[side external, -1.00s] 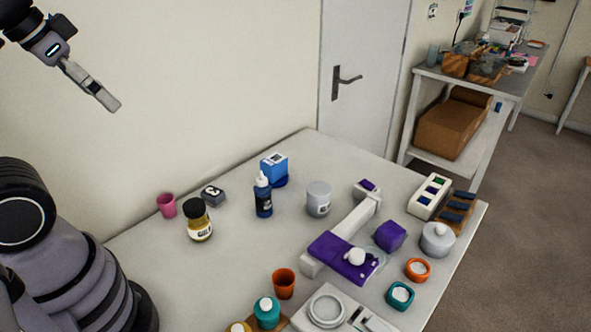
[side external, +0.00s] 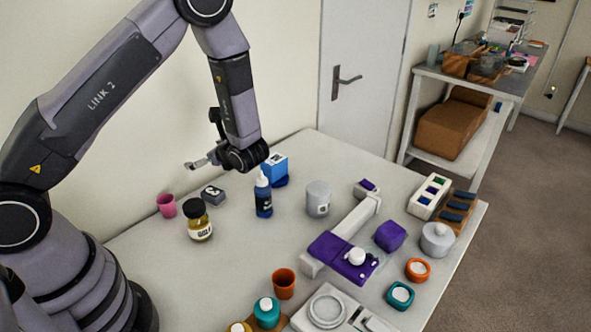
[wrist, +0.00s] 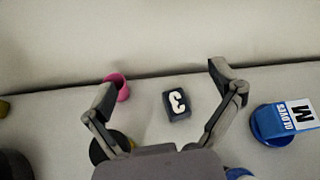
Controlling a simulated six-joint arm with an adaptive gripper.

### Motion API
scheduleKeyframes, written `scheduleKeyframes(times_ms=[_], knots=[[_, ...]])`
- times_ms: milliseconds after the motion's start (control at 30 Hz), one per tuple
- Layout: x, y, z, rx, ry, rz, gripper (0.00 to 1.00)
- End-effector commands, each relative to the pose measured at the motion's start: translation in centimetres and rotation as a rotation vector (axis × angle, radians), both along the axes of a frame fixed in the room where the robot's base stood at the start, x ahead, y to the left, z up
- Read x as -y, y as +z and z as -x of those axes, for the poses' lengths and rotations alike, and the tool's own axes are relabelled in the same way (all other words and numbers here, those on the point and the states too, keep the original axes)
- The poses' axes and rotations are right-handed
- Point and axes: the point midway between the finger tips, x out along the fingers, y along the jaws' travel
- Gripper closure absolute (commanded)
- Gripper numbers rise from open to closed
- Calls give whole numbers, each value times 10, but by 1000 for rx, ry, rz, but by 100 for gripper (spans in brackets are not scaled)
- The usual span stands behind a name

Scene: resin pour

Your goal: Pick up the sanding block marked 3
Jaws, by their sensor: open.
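The sanding block marked 3 (side external: 212,194) is a dark grey block with a white 3 on its top. It rests on the table near the wall, between the pink cup and the blue bottle. In the wrist view the block (wrist: 177,103) lies between my two spread fingers, farther off than the fingertips and touching neither. My gripper (wrist: 164,80) is open and empty. In the side view my gripper (side external: 196,164) is above the table, a little above the block.
A pink cup (side external: 166,205) and a yellow jar with a black lid (side external: 199,220) stand left of the block. A blue bottle (side external: 263,198) and a blue gloves box (side external: 276,168) stand to its right. The wall is close behind.

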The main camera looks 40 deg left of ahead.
Motion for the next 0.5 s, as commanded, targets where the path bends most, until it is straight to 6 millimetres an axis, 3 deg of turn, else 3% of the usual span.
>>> scheduleKeyframes(times_ms=[33,100,500], knots=[[1,-22,-3,-52,-57,-20,9],[3,-43,-7,-103,-125,-42,9],[5,-108,-11,-166,-217,-65,9]])
